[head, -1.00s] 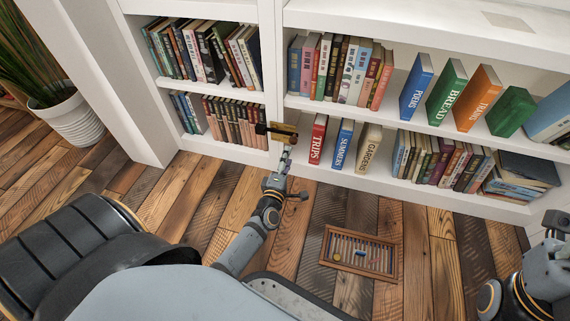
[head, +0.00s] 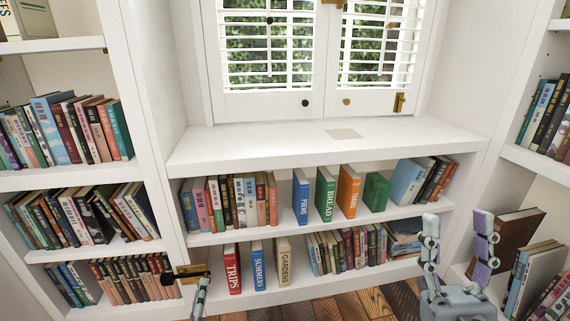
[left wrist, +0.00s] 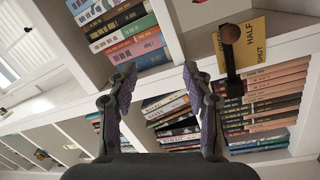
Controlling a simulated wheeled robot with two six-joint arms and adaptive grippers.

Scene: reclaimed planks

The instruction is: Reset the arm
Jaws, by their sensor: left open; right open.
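My left gripper (head: 199,298) shows only in part at the bottom edge of the head view, in front of the low shelves. In the left wrist view my left gripper (left wrist: 160,88) has its two fingers spread wide with nothing between them. A dark lever with a round knob (left wrist: 230,38) is beside the right-hand finger, apart from the space between the fingers. My right gripper (head: 460,250) is open and empty at the lower right of the head view, with its fingers pointing up.
A yellow plate (left wrist: 262,42) lettered HALF and SHUT lies behind the lever. White bookshelves (head: 330,228) filled with books run along the wall. A bare white ledge (head: 270,140) lies under shuttered windows (head: 265,55). Plank floor (head: 345,307) shows at the bottom.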

